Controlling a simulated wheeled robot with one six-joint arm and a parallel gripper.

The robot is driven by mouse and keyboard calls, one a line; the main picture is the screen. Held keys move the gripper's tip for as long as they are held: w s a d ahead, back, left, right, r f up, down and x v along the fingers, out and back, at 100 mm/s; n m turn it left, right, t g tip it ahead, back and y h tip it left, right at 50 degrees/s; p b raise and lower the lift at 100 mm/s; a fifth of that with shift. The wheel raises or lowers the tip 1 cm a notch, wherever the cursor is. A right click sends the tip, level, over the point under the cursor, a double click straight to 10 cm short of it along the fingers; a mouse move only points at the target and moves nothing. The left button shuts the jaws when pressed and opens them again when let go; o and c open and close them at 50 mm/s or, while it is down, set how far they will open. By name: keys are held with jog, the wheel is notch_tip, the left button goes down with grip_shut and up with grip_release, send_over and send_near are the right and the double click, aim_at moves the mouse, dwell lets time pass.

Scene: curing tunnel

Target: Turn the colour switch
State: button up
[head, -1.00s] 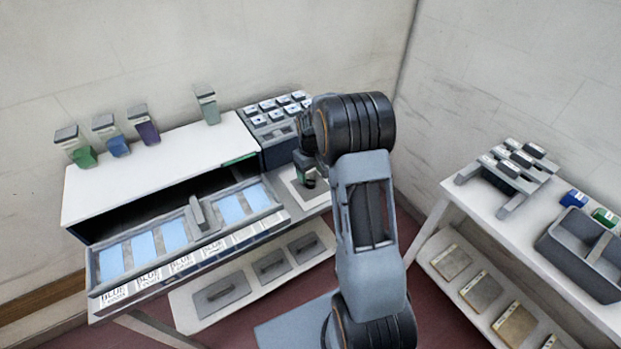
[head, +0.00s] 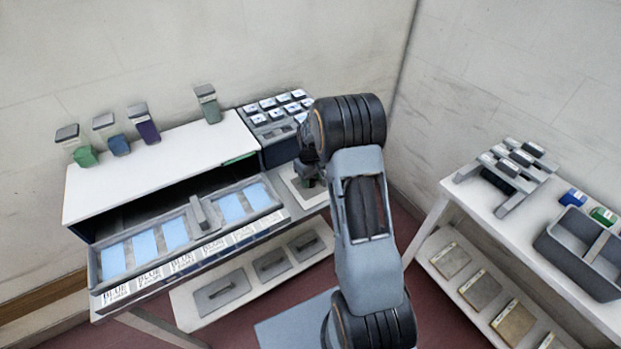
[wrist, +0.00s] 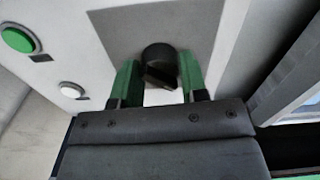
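The colour switch appears to be the round black knob (wrist: 160,57) on a grey plate (wrist: 122,30) in the wrist view. My gripper (wrist: 159,82) has two green fingers, open, one on each side of the knob. A gap shows between each finger and the knob, so it is not clamped. In the head view my gripper (head: 308,183) is down over the small pale panel (head: 291,182) right of the machine. There the arm hides most of the panel, and the knob cannot be made out.
A green button (wrist: 18,39) and a white button (wrist: 72,90) sit left of the knob. The tunnel (head: 160,160) has a front tray (head: 95,275) with blue panes. A keypad box (head: 262,135) stands behind the gripper. A side table (head: 480,205) with a grey bin (head: 560,245) is at right.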

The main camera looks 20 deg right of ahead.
jog(key=c, duration=0.4)
jog(key=shift+m, duration=0.3)
jog(key=m+b, duration=0.2)
jog(key=m, duration=0.2)
jog(key=shift+f+b, duration=0.1)
jog(key=shift+b, duration=0.2)
jog(key=m+b, duration=0.1)
jog(key=m, duration=0.4)
jog(key=shift+m, duration=0.3)
jog(key=o, duration=0.9)
